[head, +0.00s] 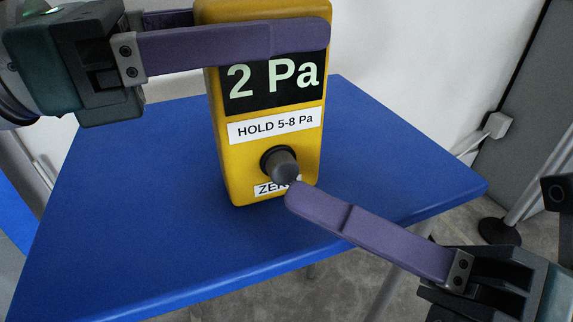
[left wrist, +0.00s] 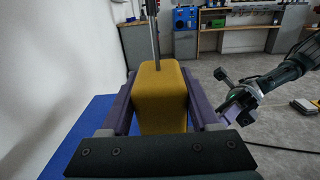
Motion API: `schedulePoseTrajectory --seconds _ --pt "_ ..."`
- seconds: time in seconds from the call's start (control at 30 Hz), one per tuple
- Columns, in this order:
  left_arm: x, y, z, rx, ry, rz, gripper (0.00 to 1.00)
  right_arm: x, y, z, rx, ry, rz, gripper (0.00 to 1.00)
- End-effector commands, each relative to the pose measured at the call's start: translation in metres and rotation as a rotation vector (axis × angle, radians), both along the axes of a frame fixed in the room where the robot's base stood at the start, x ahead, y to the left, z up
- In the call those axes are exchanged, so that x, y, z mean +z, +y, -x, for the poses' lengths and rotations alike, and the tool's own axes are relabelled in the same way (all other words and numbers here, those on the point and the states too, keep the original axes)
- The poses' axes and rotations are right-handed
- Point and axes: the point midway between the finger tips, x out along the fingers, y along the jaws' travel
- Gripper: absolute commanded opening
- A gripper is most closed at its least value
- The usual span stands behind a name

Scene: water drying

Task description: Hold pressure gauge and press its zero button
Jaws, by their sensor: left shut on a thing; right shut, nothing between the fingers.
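The yellow pressure gauge (head: 216,150) stands upright over the blue table in the head view; I cannot tell whether its base touches the table. Its display (head: 274,78) reads "2 Pa", above a "HOLD 5-8 Pa" label (head: 275,126). A dark grey round zero button (head: 281,163) sticks out below, partly covering the "ZERO" label (head: 266,189). My left gripper (head: 300,40) is shut on the gauge's upper part, one finger across its front. The gauge (left wrist: 160,100) also shows between both fingers in the left wrist view. My right gripper (head: 292,192) is shut and empty, its tip just below the button; contact is unclear.
The blue table (head: 120,210) is otherwise bare around the gauge. A white wall (head: 420,50) is behind it. A grey panel with a stand (head: 500,228) is at the right. Benches with equipment (left wrist: 235,40) stand farther off in the left wrist view.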

Motion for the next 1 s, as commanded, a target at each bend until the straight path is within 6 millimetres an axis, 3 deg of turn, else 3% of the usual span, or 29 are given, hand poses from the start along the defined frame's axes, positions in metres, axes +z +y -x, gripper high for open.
schedulePoseTrajectory --seconds 1.0 --pt "-0.0009 0.0001 0.0001 0.000 0.002 -0.002 0.00 -0.0001 0.0031 -0.0092 0.000 0.000 0.000 0.00"
